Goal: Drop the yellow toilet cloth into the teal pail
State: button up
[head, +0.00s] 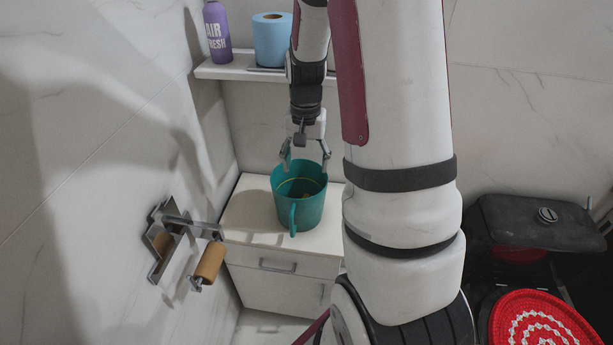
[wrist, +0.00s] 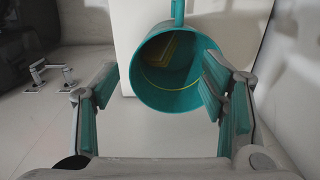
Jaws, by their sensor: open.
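The teal pail (head: 298,213) stands upright on the white cabinet top, its handle toward the front. In the wrist view the pail (wrist: 183,98) shows its open mouth. Inside it lies a dull yellow, folded-looking shape (wrist: 158,56), which appears to be the yellow cloth in shadow; a thin yellow line also runs across the inner wall. My gripper (head: 306,163) is above the pail's mouth, pointing down, fingers spread wide and nothing between them. In the wrist view the right finger overlaps the pail's rim; I cannot tell whether it touches.
The white cabinet (head: 245,212) has bare top around the pail. A metal holder with a brown tube (head: 209,263) juts from the left wall. A black toilet (head: 540,222) stands right.

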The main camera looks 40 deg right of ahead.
jog(key=s+a+r+n+t, duration=0.1)
jog(key=s+a+r+n, duration=0.15)
jog(key=a+r, duration=0.45)
jog(key=s+a+r+n+t, duration=0.1)
jog(key=s+a+r+n, duration=0.15)
jog(key=a+r, duration=0.45)
jog(key=s+a+r+n, duration=0.2)
jog(key=s+a, duration=0.1)
jog(key=s, duration=0.4)
jog(key=s+a+r+n+t, duration=0.1)
jog(key=s+a+r+n, duration=0.2)
jog(key=s, duration=0.4)
jog(key=shift+s+a+r, duration=0.15)
jog(key=shift+s+a, duration=0.25)
jog(key=shift+a, duration=0.15)
jog(key=shift+r, duration=0.1)
jog(key=shift+t, duration=0.6)
notch_tip(320, 180, up, 5)
jog(key=p, duration=0.4)
jog(key=shift+w, duration=0.1)
